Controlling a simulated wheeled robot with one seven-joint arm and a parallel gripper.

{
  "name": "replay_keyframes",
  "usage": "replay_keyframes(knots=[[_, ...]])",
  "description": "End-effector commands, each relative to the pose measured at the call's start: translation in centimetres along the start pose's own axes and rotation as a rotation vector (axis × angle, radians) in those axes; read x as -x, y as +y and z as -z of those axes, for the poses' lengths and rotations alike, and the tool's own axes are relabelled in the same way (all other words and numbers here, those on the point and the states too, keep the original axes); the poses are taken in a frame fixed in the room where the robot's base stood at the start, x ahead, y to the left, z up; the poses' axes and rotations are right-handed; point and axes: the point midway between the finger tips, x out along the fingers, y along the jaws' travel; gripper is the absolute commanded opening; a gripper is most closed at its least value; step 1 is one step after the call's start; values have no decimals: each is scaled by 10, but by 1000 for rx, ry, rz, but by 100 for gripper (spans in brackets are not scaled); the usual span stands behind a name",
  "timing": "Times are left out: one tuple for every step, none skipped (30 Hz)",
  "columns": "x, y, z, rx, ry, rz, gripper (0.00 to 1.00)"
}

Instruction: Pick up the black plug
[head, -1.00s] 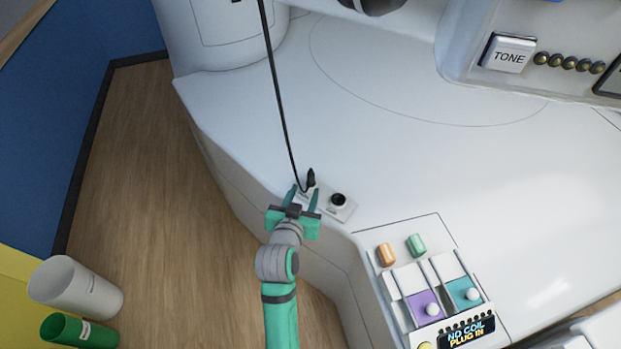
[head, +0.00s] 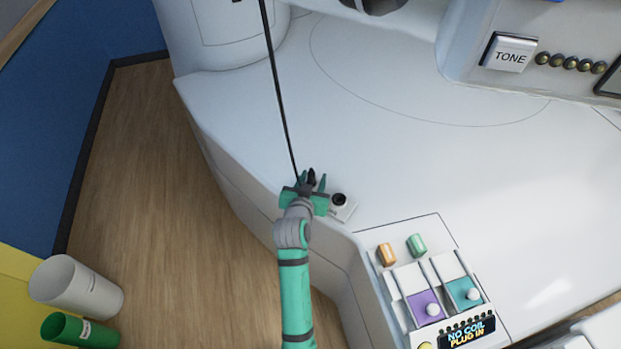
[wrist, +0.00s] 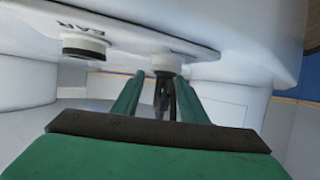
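The black plug (head: 311,176) stands on a small white plate (head: 347,212) near the edge of the white surface, with a thin black cable beside it. My gripper (head: 312,182) is at the plug, with a green finger on each side. In the wrist view the dark plug (wrist: 162,92) shows between the two fingertips (wrist: 160,88), with space on both sides. My gripper is open. The palm hides much of the plate in the head view.
A second black round socket (head: 339,200) sits to the right on the plate. A panel with purple and teal sliders (head: 425,305) lies at lower right. The black cable (head: 277,90) runs up from the plug area.

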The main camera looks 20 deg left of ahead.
Motion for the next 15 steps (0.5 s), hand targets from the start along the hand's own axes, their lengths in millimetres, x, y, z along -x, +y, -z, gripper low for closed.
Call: replay_keyframes(knots=[[0,-2,0,1,0,3,39],[1,-3,0,2,0,4,39],[1,-4,0,3,0,6,39],[1,-5,0,3,0,7,37],[1,-6,0,4,1,8,30],[1,-7,0,4,1,9,20],[2,-7,0,4,1,10,13],[2,-8,0,5,0,10,6],[2,-8,0,5,0,11,0],[2,-8,0,5,0,11,0],[2,-8,0,5,0,11,0],[2,-8,0,5,0,11,0],[2,-8,0,5,0,11,0],[2,-8,0,5,0,11,0],[2,-8,-1,5,0,11,0]])
